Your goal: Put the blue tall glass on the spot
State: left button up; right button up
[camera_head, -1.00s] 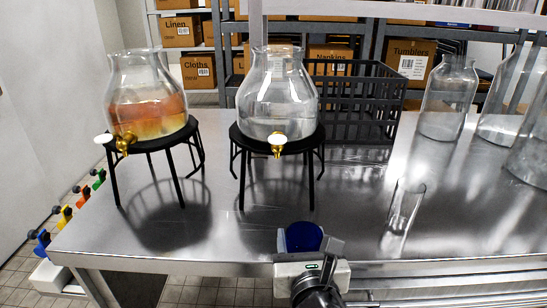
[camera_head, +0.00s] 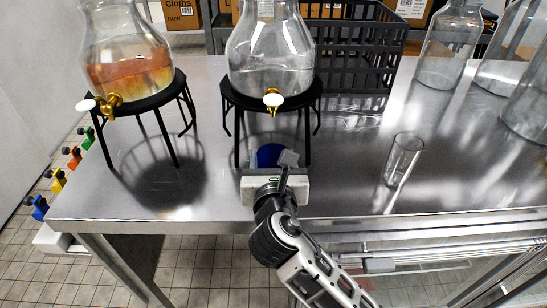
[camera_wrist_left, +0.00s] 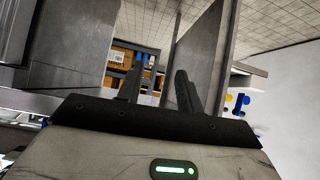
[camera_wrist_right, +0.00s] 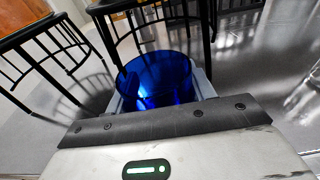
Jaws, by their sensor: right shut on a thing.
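The blue tall glass (camera_head: 268,155) is held by my right gripper (camera_head: 272,160) in front of the stand of the clear-liquid dispenser. In the right wrist view the glass (camera_wrist_right: 160,78) sits between the fingers, its open rim showing. I cannot tell whether its base touches the table. The brass tap (camera_head: 272,98) of that dispenser is above and behind it in the picture. No marked spot shows clearly. My left gripper (camera_wrist_left: 160,78) shows only in its wrist view, fingers apart and nothing between them, below the table's height.
The clear dispenser (camera_head: 270,50) and the orange-drink dispenser (camera_head: 128,70) stand on black stands. A clear tall glass (camera_head: 403,160) stands to the right. Glass bottles (camera_head: 447,45) and a black crate (camera_head: 350,55) are behind. The table middle between them is clear.

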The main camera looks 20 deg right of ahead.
jog(key=shift+x, duration=1.4)
jog(key=shift+w, duration=0.3)
jog(key=shift+b+x, duration=0.95)
jog(key=shift+x, duration=0.45)
jog(key=shift+w+d+b, duration=0.25)
jog(key=shift+w+b, duration=0.05)
jog(key=shift+w, duration=0.25)
pick_arm(q)
jog(key=shift+w+d+f, duration=0.15)
jog(key=shift+d+f, duration=0.1)
jog(key=shift+f, duration=0.1)
pick_arm(e)
jog(key=shift+f, duration=0.3)
pick_arm(q)
jog(key=shift+f, duration=0.1)
pick_arm(e)
jog(key=o, duration=1.3)
jog(key=shift+c, duration=0.2)
pick_arm(q)
jog(key=shift+a, duration=0.1)
